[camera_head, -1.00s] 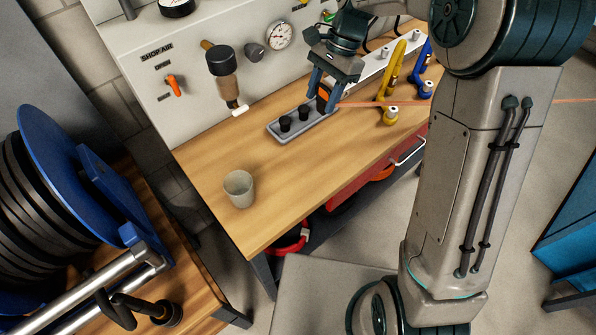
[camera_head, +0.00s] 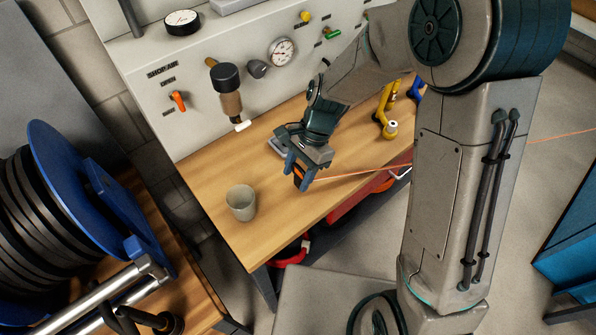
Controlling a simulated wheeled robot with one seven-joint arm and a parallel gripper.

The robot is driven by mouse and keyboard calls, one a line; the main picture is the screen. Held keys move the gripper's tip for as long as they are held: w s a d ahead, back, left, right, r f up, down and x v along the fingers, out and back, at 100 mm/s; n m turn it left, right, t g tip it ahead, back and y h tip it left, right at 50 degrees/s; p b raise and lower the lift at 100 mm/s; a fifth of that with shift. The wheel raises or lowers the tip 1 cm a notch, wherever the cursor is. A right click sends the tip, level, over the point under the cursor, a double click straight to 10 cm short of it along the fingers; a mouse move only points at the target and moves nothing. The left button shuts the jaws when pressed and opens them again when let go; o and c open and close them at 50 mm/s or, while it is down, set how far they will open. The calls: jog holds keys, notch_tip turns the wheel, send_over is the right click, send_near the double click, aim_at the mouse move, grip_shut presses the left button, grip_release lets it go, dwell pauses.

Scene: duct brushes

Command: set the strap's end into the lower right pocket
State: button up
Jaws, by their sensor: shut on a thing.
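My gripper (camera_head: 300,178) is shut on the strap's end (camera_head: 298,173), a dark and orange piece between its blue fingers. It is over the front part of the wooden bench, to the right of the cup. The strap (camera_head: 360,172) shows as a thin orange line running right from the gripper, passing behind my arm and out at the right. A grey tray (camera_head: 274,145) lies behind my gripper, which hides nearly all of it. I cannot make out the lower right pocket.
A grey cup (camera_head: 241,203) stands on the bench (camera_head: 225,165) near its left end. Yellow (camera_head: 386,110) and blue (camera_head: 416,88) stands are at the back right. A panel with a gauge (camera_head: 282,51) and a filter (camera_head: 228,92) rises behind. A blue hose reel (camera_head: 85,200) is at left.

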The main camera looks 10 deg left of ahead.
jog(key=shift+f, duration=0.3)
jog(key=shift+f, duration=0.15)
jog(key=o, duration=1)
